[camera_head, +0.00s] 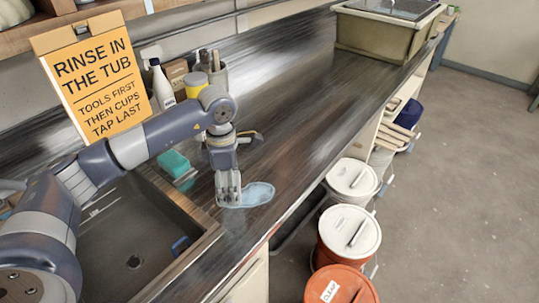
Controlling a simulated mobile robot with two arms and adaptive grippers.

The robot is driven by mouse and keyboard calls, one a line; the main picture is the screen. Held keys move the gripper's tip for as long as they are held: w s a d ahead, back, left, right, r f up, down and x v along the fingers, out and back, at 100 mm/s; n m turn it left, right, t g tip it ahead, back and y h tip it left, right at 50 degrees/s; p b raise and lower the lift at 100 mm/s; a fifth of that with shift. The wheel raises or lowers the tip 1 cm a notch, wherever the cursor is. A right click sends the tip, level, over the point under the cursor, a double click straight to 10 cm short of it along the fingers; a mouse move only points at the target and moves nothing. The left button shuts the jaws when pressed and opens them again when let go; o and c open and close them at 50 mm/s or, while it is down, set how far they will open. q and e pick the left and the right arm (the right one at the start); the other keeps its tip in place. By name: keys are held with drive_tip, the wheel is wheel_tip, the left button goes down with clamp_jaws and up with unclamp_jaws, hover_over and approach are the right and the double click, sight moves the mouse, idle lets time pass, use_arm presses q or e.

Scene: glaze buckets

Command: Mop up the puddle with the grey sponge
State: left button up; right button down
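A pale blue puddle (259,194) lies on the dark wooden counter, to the right of the sink. My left gripper (229,200) points down at the left end of the puddle and covers part of it. Its fingers look close together, but I cannot tell whether they are shut or hold something. I cannot make out a grey sponge for certain; one could be hidden at the fingertips. A teal sponge (173,162) lies by the sink's back corner, left of the gripper, with something greyish at its front edge. My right gripper is not in view.
The sink (133,262) is at the front left. A tub (382,36) stands at the far end. Lidded buckets (349,235) line the floor beside the counter.

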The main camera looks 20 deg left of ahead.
use_arm(q)
wheel_tip(320, 180, up, 3)
drive_tip(key=shift+s+a+f+p, duration=0.1)
drive_tip(key=shift+s+p, duration=0.05)
drive_tip(key=shift+p, duration=0.45)
drive_tip(key=shift+r, duration=0.4)
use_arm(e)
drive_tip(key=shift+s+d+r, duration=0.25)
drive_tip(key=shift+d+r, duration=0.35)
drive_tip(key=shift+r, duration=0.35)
use_arm(q)
drive_tip(key=shift+s+d+r+m, duration=0.1)
drive_tip(key=shift+s+d+m, duration=0.05)
drive_tip(key=shift+d+m, duration=0.4)
drive_tip(key=s+d+r+m, duration=0.2)
drive_tip(key=s+d+m, duration=0.9)
drive_tip(key=m, duration=1.2)
drive_tip(key=shift+s+d, duration=0.15)
drive_tip(key=shift+s, duration=0.4)
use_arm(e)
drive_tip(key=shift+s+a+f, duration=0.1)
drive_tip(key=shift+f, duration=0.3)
